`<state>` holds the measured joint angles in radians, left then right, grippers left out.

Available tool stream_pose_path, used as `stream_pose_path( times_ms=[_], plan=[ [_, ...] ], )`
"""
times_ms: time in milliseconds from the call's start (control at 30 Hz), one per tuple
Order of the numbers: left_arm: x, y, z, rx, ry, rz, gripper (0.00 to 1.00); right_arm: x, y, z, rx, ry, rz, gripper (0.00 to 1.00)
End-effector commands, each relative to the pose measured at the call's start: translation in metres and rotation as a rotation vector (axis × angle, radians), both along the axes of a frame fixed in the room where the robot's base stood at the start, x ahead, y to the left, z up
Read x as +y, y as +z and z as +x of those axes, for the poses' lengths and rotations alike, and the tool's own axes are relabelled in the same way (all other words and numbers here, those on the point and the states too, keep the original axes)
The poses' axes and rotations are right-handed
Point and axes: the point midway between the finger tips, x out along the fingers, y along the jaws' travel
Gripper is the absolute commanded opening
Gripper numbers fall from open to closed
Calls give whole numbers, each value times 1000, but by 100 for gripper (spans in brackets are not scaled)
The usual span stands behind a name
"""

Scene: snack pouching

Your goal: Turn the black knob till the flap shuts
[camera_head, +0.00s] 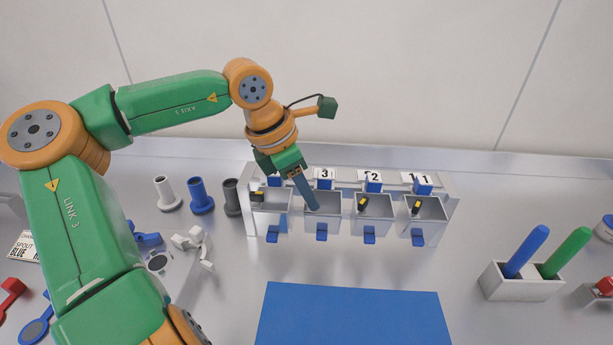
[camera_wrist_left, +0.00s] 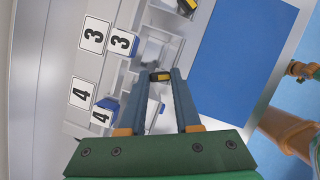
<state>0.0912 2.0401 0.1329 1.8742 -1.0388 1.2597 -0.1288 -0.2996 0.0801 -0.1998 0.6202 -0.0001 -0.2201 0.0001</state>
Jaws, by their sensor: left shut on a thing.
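A row of pale dispenser bins (camera_head: 373,207) stands at the back of the table, with number plates 3, 2 and 1 visible. My left gripper (camera_head: 312,206) reaches down at the bin numbered 3. In the left wrist view its blue-grey fingers are shut on a black knob (camera_wrist_left: 160,77) with a yellow mark. The fingers hide this knob in the head view. Similar black knobs (camera_head: 363,204) stand at the other bins. Blue tabs (camera_head: 321,232) show along the bins' front. I cannot tell how far the flap is open. My right gripper is not in view.
A blue mat (camera_head: 352,315) lies in front of the bins. Grey and blue posts (camera_head: 200,197) stand left of them. A white holder (camera_head: 520,282) with a blue and a green stick stands to the right. The table between mat and holder is clear.

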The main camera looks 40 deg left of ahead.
Motion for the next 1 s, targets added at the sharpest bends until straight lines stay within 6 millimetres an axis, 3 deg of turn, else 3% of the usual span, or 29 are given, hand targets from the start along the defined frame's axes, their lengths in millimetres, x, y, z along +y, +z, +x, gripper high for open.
stream_pose_path(
  times_ms=[33,400,1000],
  plan=[
    [0,5,0,2,-39,-3,0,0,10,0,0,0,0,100],
    [2,4,1,11,-353,8,0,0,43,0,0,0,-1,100],
    [2,0,2,15,-587,16,0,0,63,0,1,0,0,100]
  ],
)
